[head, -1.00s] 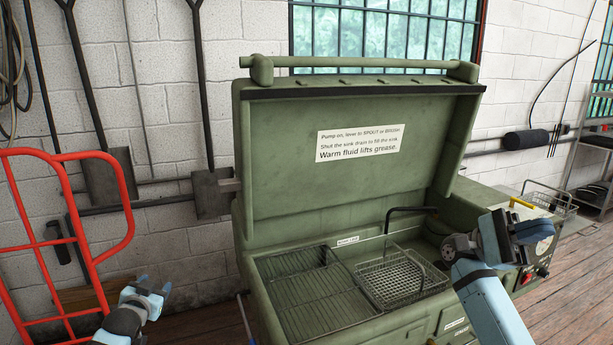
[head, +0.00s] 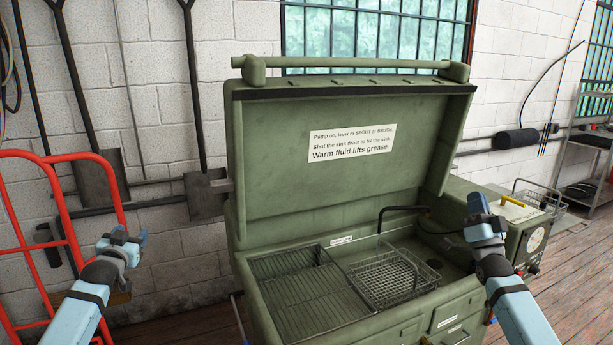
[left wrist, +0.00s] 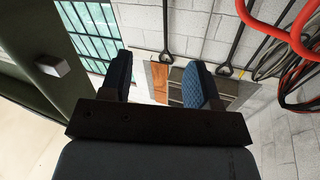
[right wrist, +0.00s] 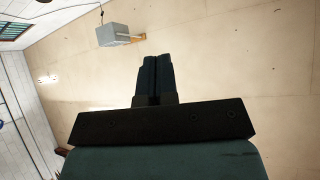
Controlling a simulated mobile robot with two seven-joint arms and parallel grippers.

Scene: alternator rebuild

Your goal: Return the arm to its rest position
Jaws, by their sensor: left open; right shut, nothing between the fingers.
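My left gripper (head: 124,238) is raised at the left of the head view, in front of the wall and beside the red hand truck. In the left wrist view its two fingers (left wrist: 160,82) stand apart with nothing between them. My right gripper (head: 478,208) is raised at the right, in front of the right end of the green parts washer (head: 330,215). In the right wrist view its fingers (right wrist: 156,78) are together and empty. Both forearms reach up from the bottom of the head view.
The washer's lid is up. A wire basket (head: 395,278) and a slatted rack (head: 300,292) sit in its sink, with a black spout (head: 400,210) behind. The red hand truck (head: 62,215) stands at left. Open wooden floor (head: 572,275) lies at right.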

